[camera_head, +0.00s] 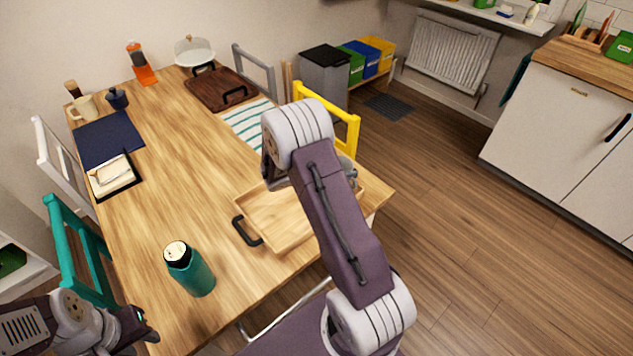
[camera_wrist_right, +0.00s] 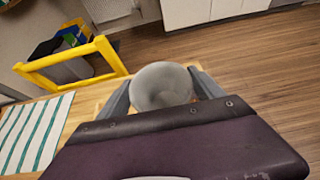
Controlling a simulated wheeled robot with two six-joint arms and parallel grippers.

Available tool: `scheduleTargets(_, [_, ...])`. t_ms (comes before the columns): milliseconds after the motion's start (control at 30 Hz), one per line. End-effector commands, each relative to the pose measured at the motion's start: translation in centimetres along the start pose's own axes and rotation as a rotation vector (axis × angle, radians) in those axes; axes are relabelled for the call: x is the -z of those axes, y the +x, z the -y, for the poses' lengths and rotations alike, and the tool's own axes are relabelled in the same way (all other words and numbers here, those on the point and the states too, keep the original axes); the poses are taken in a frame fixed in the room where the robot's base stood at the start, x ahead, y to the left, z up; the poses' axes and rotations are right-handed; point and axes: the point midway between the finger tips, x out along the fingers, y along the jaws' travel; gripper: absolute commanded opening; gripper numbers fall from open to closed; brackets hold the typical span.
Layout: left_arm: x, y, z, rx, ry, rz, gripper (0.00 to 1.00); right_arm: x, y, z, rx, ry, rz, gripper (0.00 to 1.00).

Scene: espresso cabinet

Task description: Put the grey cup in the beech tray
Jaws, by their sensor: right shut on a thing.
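The grey cup (camera_wrist_right: 161,86) sits between the two fingers of my right gripper (camera_wrist_right: 163,88) in the right wrist view; the gripper is shut on it. In the head view the cup (camera_head: 346,164) shows only in part behind my right arm, by the far right end of the beech tray. Its height over the tray cannot be told. The beech tray (camera_head: 272,212) lies on the table with a black handle at its left; my right arm hides much of it. My left gripper (camera_head: 143,325) is low at the left, away from the tray; its fingers are unclear.
A teal bottle (camera_head: 190,270) stands left of the tray. A striped cloth (camera_head: 248,125) and a dark brown tray (camera_head: 220,90) lie farther back. A yellow chair (camera_head: 345,120) stands behind the table's right edge. The middle of the wooden table (camera_head: 170,165) is clear.

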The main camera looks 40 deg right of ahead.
Motion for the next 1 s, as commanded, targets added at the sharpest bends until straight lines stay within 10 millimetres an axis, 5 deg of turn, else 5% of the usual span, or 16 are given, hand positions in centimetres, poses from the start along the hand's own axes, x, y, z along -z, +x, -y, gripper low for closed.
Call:
scheduleTargets(100, [0.0, -0.1, 0.0, 0.000, 0.000, 0.000, 0.36, 1.4, 1.6, -3.2, 0.001, 0.000, 0.001, 0.28])
scheduleTargets(300, [0.0, -0.1, 0.0, 0.000, 0.000, 0.000, 0.36, 2.7, 3.1, -6.2, 0.001, 0.000, 0.001, 0.28])
scheduleTargets(467, [0.0, -0.1, 0.0, 0.000, 0.000, 0.000, 0.36, 2.9, 3.3, -6.5, 0.001, -0.001, 0.001, 0.28])
scheduleTargets(700, [0.0, 0.0, 0.0, 0.000, 0.000, 0.000, 0.36, 6.2, 5.1, -6.5, 0.001, -0.003, 0.000, 0.28])
scheduleTargets(1000, [0.0, 0.1, 0.0, 0.000, 0.000, 0.000, 0.36, 6.5, 5.2, -6.5, 0.000, 0.000, 0.001, 0.28])
